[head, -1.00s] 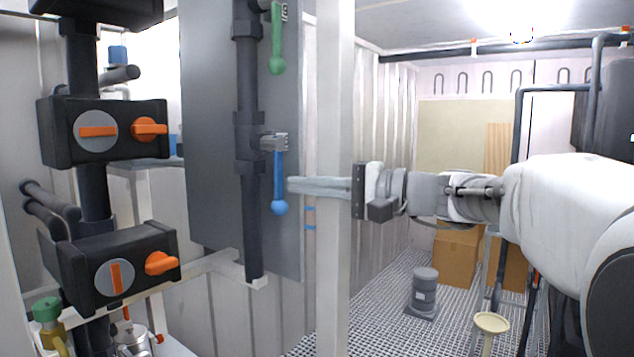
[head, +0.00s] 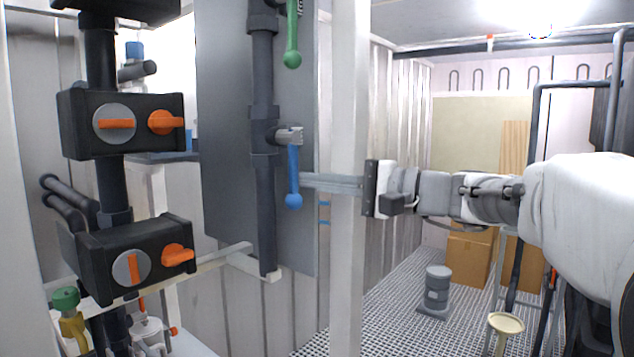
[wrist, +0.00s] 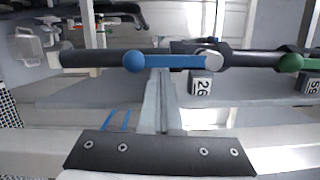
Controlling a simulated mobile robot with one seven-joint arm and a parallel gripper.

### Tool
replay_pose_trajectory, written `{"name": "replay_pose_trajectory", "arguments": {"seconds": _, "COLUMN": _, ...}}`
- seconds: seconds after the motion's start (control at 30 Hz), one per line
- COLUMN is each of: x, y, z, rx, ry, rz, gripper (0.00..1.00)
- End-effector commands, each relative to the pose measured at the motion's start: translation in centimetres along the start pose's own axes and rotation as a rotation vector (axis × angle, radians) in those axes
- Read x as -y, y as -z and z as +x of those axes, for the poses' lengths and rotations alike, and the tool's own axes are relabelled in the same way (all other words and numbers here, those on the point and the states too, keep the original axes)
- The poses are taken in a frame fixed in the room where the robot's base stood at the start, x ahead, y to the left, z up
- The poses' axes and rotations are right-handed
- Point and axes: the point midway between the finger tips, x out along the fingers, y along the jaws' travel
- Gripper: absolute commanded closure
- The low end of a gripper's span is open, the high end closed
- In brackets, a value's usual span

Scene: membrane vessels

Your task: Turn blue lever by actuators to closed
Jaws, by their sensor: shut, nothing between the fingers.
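The blue lever (head: 293,178) hangs straight down along the dark vertical pipe, with its ball end at the bottom. In the wrist view the blue lever (wrist: 170,61) lies across the picture, parallel to the pipe, with a tag reading 26 near its pivot. My gripper (head: 305,182) is shut and empty, its fingers pointing left at the lever's lower part. In the wrist view the fingertips (wrist: 158,72) reach the lever's edge near the ball; whether they touch it I cannot tell. Two black actuators (head: 125,122) with orange knobs stand at the left.
A green lever (head: 292,35) hangs above the blue one on the same pipe (head: 263,190). A white post (head: 347,200) stands close by my gripper. A grey panel (head: 222,150) is behind the pipe. Cardboard boxes (head: 470,255) and a small grey canister (head: 437,287) stand on the grating floor.

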Motion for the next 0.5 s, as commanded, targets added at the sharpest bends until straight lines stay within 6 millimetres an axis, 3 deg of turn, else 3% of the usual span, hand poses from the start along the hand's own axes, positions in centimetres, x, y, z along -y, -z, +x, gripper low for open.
{"name": "replay_pose_trajectory", "arguments": {"seconds": 0.5, "x": -0.5, "y": -1.2, "z": 0.4, "rx": 0.006, "ry": 0.036, "rz": 0.145, "gripper": 1.00}}
